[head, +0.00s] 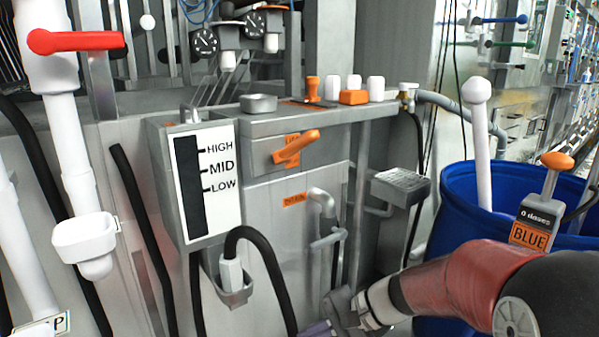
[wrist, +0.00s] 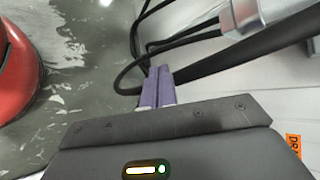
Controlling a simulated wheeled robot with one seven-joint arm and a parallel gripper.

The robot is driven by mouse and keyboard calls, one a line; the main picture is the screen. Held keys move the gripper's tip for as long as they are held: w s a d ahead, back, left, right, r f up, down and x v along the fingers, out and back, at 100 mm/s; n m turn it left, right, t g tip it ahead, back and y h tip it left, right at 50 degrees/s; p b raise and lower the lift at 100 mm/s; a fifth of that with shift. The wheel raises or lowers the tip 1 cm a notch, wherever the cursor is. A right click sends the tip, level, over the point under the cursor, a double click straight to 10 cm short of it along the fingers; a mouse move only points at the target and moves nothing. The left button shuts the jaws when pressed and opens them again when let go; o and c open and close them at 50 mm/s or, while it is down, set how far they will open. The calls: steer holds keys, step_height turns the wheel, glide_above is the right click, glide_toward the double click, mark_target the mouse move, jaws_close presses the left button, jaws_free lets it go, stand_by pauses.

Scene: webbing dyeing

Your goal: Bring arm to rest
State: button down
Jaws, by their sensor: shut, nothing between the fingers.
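My gripper (wrist: 158,72) shows in the wrist view with its two purple fingers pressed together and nothing between them. In the head view my gripper (head: 316,330) is at the bottom edge, partly cut off by the frame. My red and black arm reaches in from the lower right toward it. The gripper is low in front of the grey machine (head: 290,215). In the wrist view black hoses (wrist: 190,50) pass just beyond the fingertips; I cannot tell whether they touch.
A blue barrel (head: 470,205) with a dosing handle labelled BLUE (head: 530,235) stands at the right, close behind my arm. A level gauge (head: 207,180), an orange lever (head: 296,147) and a black hose (head: 270,260) are on the machine. A red-handled valve (head: 75,41) is upper left.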

steer(key=s+d+r+n+t+h, duration=0.2)
steer(key=s+d+r+n+h, duration=0.1)
steer(key=s+d+h, duration=0.2)
steer(key=s+d+r+n+t+h, duration=0.2)
steer(key=s+d+r+n+h, duration=0.1)
steer(key=s+d, duration=0.5)
steer(key=s+n+h, duration=0.1)
steer(key=s+h, duration=0.1)
steer(key=shift+s+r+h, duration=0.2)
steer(key=shift+h, duration=0.2)
